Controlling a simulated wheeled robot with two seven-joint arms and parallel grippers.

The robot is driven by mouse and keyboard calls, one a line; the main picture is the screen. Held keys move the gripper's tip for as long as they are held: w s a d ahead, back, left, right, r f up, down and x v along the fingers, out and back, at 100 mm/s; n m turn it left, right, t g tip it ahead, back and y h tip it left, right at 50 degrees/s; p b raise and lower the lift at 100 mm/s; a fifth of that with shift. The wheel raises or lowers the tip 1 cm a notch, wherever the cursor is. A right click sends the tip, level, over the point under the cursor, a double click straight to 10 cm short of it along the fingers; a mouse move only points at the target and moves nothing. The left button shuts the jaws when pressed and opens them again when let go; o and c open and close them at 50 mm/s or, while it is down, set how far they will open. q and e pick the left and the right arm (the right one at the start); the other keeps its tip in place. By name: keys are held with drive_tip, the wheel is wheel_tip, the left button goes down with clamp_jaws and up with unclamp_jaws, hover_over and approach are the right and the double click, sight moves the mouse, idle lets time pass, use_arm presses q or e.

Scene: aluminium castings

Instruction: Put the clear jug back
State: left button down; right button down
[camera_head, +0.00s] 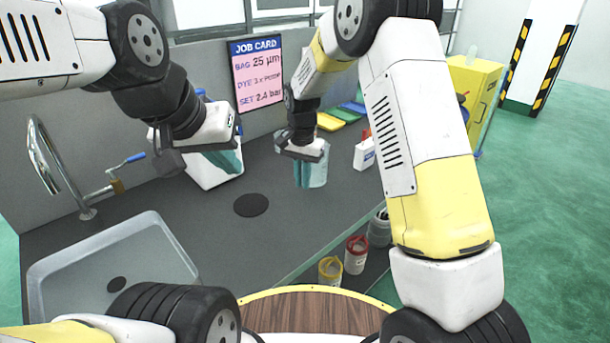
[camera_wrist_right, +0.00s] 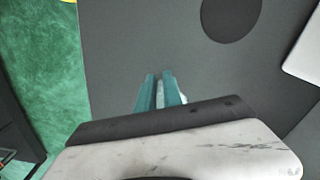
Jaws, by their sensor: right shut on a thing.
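The clear jug (camera_head: 319,172) is at my right gripper (camera_head: 304,174), above the grey worktop in the head view. My right gripper is shut on it; its teal fingers overlap the jug's left side. I cannot tell whether the jug's base touches the worktop. In the right wrist view the fingers (camera_wrist_right: 160,90) are close together, and only a small pale bit shows beside them. My left gripper (camera_head: 228,160) hangs in front of a white container (camera_head: 205,178); its finger gap is not clear. A round black disc (camera_head: 251,205) lies bare on the worktop, left of the jug.
A sink basin (camera_head: 170,250) with a tap (camera_head: 45,165) is at the left. A white bottle (camera_head: 364,153) and coloured trays (camera_head: 330,122) stand behind the jug to the right. The middle worktop is free.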

drive_tip(key=shift+w, duration=0.35)
drive_tip(key=shift+w+d+f, duration=0.1)
drive_tip(key=shift+w+f, duration=0.05)
drive_tip(key=shift+f, duration=1.65)
drive_tip(key=c, duration=1.5)
unclamp_jaws()
drive_tip(key=shift+f, duration=0.15)
